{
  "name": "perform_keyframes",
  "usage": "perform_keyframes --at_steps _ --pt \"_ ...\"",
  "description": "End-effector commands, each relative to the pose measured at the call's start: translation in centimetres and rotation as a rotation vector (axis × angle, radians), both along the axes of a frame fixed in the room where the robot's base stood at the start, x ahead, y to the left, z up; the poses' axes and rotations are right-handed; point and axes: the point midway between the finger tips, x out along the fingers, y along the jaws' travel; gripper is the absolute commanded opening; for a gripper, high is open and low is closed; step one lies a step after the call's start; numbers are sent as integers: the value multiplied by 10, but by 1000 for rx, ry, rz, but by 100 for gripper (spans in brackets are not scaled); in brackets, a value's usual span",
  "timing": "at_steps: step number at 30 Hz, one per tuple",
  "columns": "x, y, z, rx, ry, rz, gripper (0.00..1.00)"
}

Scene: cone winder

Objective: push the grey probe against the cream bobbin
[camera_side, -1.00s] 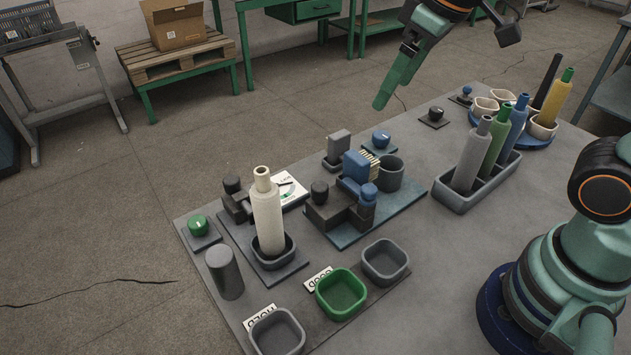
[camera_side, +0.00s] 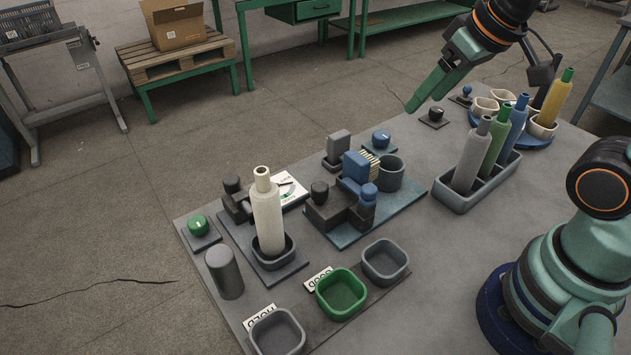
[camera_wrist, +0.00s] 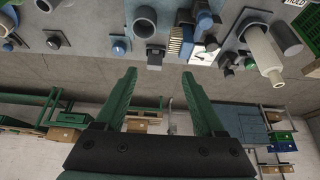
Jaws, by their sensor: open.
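The cream bobbin (camera_side: 267,220) stands upright in a small dark cup on a grey plate at the left of the table. It also shows in the wrist view (camera_wrist: 264,50), at upper right. A dark grey piece with a rounded knob (camera_side: 234,190), which looks like the probe, sits just behind and left of the bobbin. I cannot tell whether they touch. My gripper (camera_side: 413,105) is in the air beyond the table's far edge, well away from both. In the wrist view my gripper (camera_wrist: 159,76) is open with nothing between its fingers.
A blue plate (camera_side: 345,237) with dark blocks and a brush stands right of the bobbin. A grey rack (camera_side: 449,200) holds tall coloured bobbins. A grey cylinder (camera_side: 224,274), a green bin (camera_side: 341,294) and grey bins are in front. The table between bins and rack is clear.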

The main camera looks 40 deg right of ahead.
Motion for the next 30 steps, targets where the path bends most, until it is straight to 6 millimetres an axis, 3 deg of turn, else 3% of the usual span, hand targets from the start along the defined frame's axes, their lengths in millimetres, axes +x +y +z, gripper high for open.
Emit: perform_keyframes --at_steps 9,15,23,30 --pt "67 39 40 12 110 64 71" --pt "115 74 49 11 186 105 71" --pt "170 131 36 0 284 156 71" --pt "204 190 1 -24 372 200 71"
